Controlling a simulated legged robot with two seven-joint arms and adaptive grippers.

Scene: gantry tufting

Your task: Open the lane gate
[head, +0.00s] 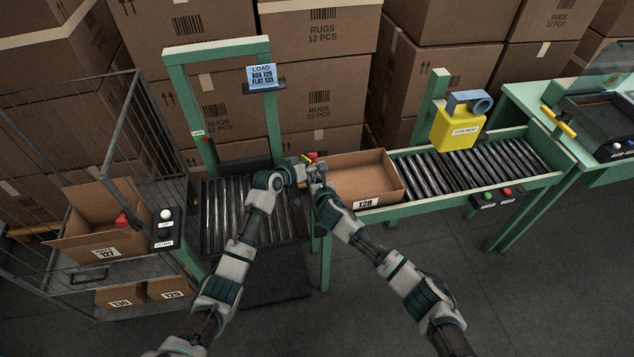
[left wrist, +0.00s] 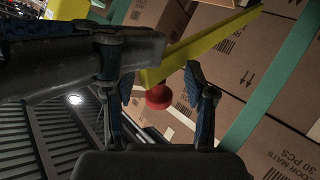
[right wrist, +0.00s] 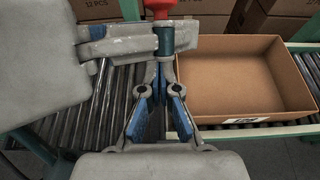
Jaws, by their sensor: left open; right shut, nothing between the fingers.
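The lane gate shows as a yellow bar (left wrist: 200,45) with a red ball knob (left wrist: 158,97) in the left wrist view. In the head view a small red and yellow piece (head: 312,156) shows just past my grippers, mostly hidden. My left gripper (head: 303,172) is open; its fingers (left wrist: 150,75) stand either side of the knob in the picture, and I cannot tell if they touch it. My right gripper (head: 319,173) is shut and empty, close beside the left. In the right wrist view its fingers (right wrist: 162,70) are together below a red piece (right wrist: 160,5).
An open box labelled 128 (head: 364,203) sits on the conveyor just right of my grippers. A roller bed (head: 225,215) lies left under a green frame (head: 174,85). A wire cage cart (head: 118,155) with boxes stands far left. A yellow unit (head: 458,128) overhangs the right rollers.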

